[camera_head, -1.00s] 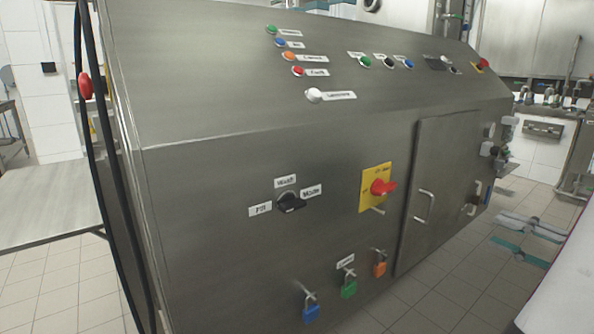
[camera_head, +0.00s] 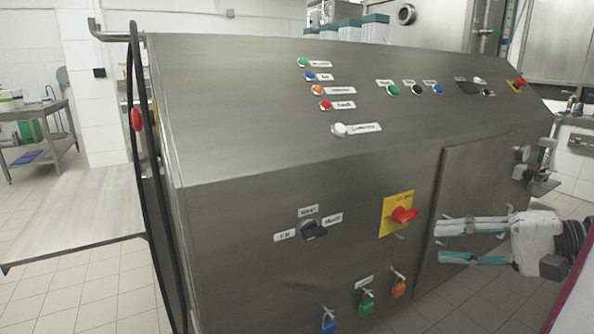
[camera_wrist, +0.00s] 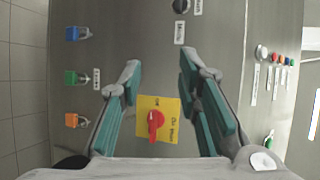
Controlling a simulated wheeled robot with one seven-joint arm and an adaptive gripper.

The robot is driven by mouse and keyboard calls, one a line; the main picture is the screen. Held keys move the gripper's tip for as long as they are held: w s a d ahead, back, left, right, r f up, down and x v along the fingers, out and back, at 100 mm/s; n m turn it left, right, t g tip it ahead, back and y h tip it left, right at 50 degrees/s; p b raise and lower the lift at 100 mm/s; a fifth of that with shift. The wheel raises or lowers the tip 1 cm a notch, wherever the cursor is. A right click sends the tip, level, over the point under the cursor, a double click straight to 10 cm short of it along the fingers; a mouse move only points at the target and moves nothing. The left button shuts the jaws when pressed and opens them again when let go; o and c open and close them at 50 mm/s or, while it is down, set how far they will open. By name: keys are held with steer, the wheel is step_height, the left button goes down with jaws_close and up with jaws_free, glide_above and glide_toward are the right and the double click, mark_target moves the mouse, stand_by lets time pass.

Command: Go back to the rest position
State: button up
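My gripper (camera_head: 442,243) is at the right of the head view, in front of the cabinet door. Its two teal-padded fingers are apart with nothing between them. In the wrist view the open fingers (camera_wrist: 160,64) frame the panel, touching nothing that I can make out. The red rotary switch (camera_head: 404,215) on its yellow plate (camera_head: 391,203) is left of the gripper in the head view. In the wrist view the same red switch (camera_wrist: 155,122) shows between the fingers. A black selector knob (camera_head: 315,230) sits further left on the steel cabinet (camera_head: 240,190).
Blue (camera_head: 328,326), green (camera_head: 366,307) and orange (camera_head: 398,289) padlocks hang low on the panel. Buttons and lamps line the sloped top. A red emergency button (camera_head: 137,118) stands at the left end. A metal side shelf (camera_head: 80,215) juts out left. Tiled floor is open in front.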

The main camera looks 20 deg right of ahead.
steer(key=s+a+r+n+g+p, duration=0.1)
steer(key=a+r+n+g+p, duration=0.3)
steer(key=a, duration=0.4)
steer(key=s+a+r+n+g+p, duration=0.2)
steer(key=a+r+g+p, duration=0.35)
steer(key=a, duration=0.35)
steer(key=s+a+r+n+t+h+p, duration=0.1)
steer(key=s+a+r+n+h+p, duration=0.1)
steer(key=r+p, duration=0.4)
steer(key=s+a+r+n+h+p, duration=0.3)
steer(key=s+r+n+h+p, duration=0.1)
steer(key=s+r+h+p, duration=0.2)
steer(key=shift+s+a+r+t+p, duration=0.25)
steer(key=shift+s+r+t+p, duration=0.15)
steer(key=shift+p, duration=0.5)
steer(key=shift+d, duration=0.15)
